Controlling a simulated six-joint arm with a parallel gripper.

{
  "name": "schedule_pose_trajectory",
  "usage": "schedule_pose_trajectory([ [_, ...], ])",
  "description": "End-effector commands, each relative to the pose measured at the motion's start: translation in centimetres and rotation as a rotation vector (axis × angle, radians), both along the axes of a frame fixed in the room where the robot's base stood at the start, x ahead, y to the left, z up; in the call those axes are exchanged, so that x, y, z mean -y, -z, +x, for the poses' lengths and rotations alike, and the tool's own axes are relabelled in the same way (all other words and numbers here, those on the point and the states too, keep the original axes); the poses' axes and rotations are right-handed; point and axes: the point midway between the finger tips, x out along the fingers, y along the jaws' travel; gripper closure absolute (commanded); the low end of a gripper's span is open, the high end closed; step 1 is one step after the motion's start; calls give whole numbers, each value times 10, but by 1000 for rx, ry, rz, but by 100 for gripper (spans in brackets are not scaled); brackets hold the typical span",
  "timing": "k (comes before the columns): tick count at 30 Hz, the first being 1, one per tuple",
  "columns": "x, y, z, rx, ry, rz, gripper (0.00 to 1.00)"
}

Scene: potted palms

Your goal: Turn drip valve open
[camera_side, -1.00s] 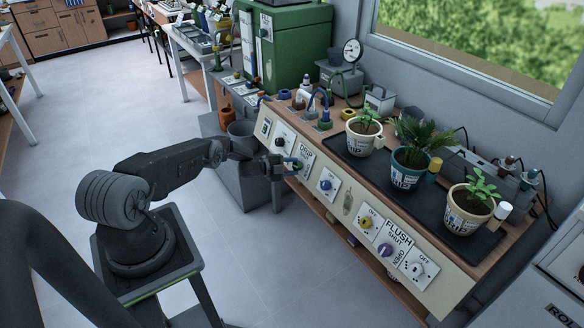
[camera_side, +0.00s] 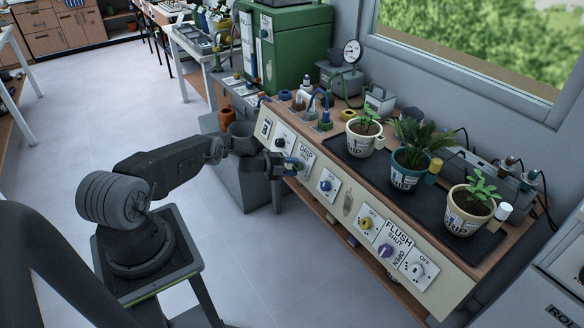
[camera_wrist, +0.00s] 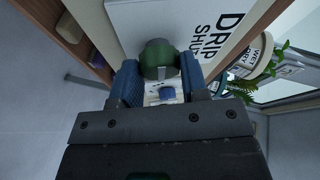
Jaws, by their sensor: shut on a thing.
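The drip valve is a green knob (camera_wrist: 158,60) on a white plate (camera_wrist: 180,18) in the wrist view. The plate's printed words read DRIP and SHUT. My gripper (camera_wrist: 158,75) has its two blue fingers on either side of the knob, shut on it. In the side view, my gripper (camera_side: 291,167) is at the left part of the sloped panel, beside the DRIP label (camera_side: 306,153). There the fingers and wrist hide the green knob. Any OPEN marking on this plate is out of sight.
A blue knob (camera_side: 325,185) is just right of my gripper. The FLUSH plate (camera_side: 393,240) with a purple knob (camera_side: 386,250) is farther right. Potted plants, including a palm in a teal pot (camera_side: 407,170), stand on a black tray (camera_side: 340,149) above. Open floor lies in front.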

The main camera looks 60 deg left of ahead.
Motion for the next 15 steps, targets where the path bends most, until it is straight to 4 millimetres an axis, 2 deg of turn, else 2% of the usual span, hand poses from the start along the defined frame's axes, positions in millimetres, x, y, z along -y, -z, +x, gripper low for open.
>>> schedule_pose_trajectory([
  [1, 0, -1, 1, 2, 0, 5, 83],
  [2, 0, -1, 1, 3, 1, 4, 56],
  [3, 0, -1, 1, 3, 1, 4, 52],
  [9, 0, -1, 1, 2, 0, 2, 34],
  [15, 0, 0, 0, 0, 0, 1, 34],
])
